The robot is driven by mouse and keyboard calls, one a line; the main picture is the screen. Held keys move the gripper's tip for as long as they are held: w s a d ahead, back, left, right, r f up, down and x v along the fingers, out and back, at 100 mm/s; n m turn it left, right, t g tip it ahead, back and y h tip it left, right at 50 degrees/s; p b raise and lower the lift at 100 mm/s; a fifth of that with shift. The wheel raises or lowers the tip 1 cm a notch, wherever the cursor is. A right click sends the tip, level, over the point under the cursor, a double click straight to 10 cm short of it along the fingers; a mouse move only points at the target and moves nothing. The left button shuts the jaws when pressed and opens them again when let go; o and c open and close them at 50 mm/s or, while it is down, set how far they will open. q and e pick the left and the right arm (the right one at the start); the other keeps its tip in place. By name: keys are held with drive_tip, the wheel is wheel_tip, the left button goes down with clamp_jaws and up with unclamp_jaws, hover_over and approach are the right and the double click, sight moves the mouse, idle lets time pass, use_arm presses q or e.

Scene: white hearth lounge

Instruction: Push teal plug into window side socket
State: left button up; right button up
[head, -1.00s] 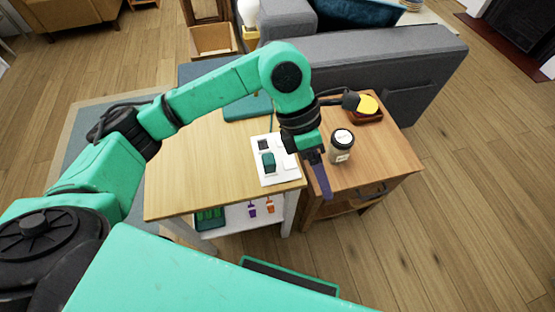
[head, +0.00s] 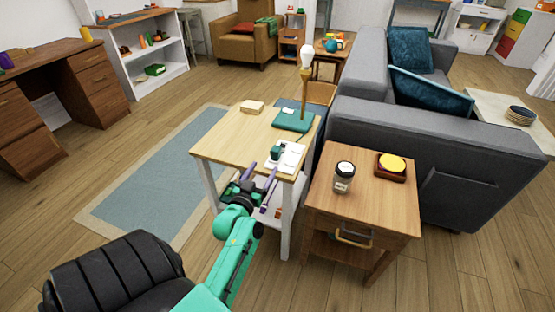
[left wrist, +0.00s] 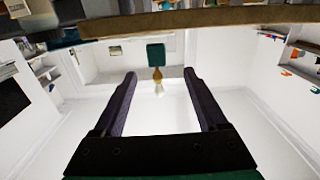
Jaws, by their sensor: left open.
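The teal plug (head: 276,153) stands on the white socket plate (head: 291,160) at the right front of the light wooden table (head: 228,140). I cannot tell how deep it sits or which socket it is over. My left gripper (head: 262,170) is open at the table's front edge, just short of the plate, its purple fingers pointing toward the table. In the left wrist view the fingers (left wrist: 159,74) are spread with nothing between them. My right gripper is not in view.
A lamp with teal base (head: 291,121) stands behind the plate. A pale block (head: 252,107) lies at the back left of the table. A brown side table (head: 372,200) at right holds a jar (head: 344,177) and a yellow-topped item (head: 392,164). The grey sofa (head: 445,150) is behind.

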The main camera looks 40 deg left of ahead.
sight(274, 155)
use_arm(q)
drive_tip(key=x, duration=0.5)
drive_tip(key=b+x, duration=0.1)
drive_tip(key=x, duration=0.4)
drive_tip(key=shift+w+d+f, duration=0.15)
drive_tip(key=shift+w+f, duration=0.05)
drive_tip(key=shift+w, duration=0.05)
drive_tip(key=shift+s, duration=0.1)
clamp_jaws()
